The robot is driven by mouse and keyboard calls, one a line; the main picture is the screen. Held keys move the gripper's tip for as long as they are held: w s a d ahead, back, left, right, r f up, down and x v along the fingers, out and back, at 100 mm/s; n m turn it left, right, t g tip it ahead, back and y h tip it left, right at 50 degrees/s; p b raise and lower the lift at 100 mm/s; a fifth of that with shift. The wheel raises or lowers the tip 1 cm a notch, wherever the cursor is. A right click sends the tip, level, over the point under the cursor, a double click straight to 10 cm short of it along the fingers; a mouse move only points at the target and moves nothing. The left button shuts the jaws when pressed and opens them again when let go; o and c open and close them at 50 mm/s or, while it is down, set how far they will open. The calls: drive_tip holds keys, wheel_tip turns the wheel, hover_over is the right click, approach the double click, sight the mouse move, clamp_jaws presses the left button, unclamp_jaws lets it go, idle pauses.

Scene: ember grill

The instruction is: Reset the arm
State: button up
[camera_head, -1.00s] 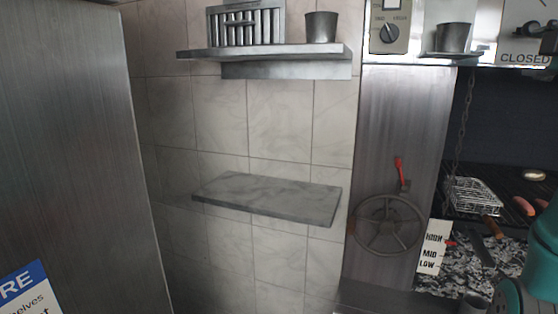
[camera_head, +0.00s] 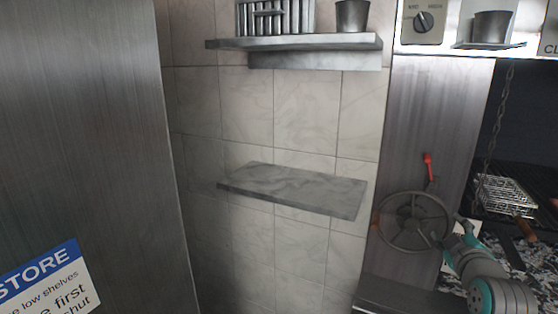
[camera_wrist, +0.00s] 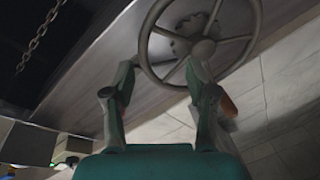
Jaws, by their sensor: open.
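My gripper (camera_wrist: 158,82) is open in the wrist view, its two fingers apart with nothing between them. A spoked handwheel (camera_wrist: 200,48) on the metal panel lies beyond the fingertips, the right finger overlapping it in the picture. In the head view my gripper (camera_head: 452,240) is at the lower right, in front of or beside the handwheel (camera_head: 414,222). I cannot tell whether it touches the wheel. A red-handled lever (camera_head: 428,166) stands just above the wheel.
A bare stone shelf (camera_head: 290,188) juts from the tiled wall left of the wheel. An upper shelf (camera_head: 300,42) holds a rack (camera_head: 275,17) and a metal cup (camera_head: 352,15). A steel door with a sign (camera_head: 45,285) fills the left. A grill basket (camera_head: 506,196) is at right.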

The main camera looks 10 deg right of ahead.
drive_tip(key=s+a+f+m+y, duration=0.1)
drive_tip(key=s+a+f, duration=0.5)
drive_tip(key=f, duration=0.3)
drive_tip(key=s+a+f+m+y, duration=0.1)
drive_tip(key=s+a+f, duration=0.45)
drive_tip(key=f, duration=0.25)
drive_tip(key=s+a+f+m+y, duration=0.1)
drive_tip(key=s+a+f, duration=0.45)
drive_tip(key=f, duration=0.35)
drive_tip(key=s+a+m+y, duration=0.1)
drive_tip(key=s+a, duration=0.3)
drive_tip(key=s, duration=1.1)
drive_tip(key=s+a+m+g+y, duration=0.1)
drive_tip(key=s+a, duration=0.4)
drive_tip(key=s, duration=1)
drive_tip(key=shift+s+f+m+y, duration=0.35)
drive_tip(key=shift+s+m+y, duration=0.05)
drive_tip(key=shift+m, duration=0.4)
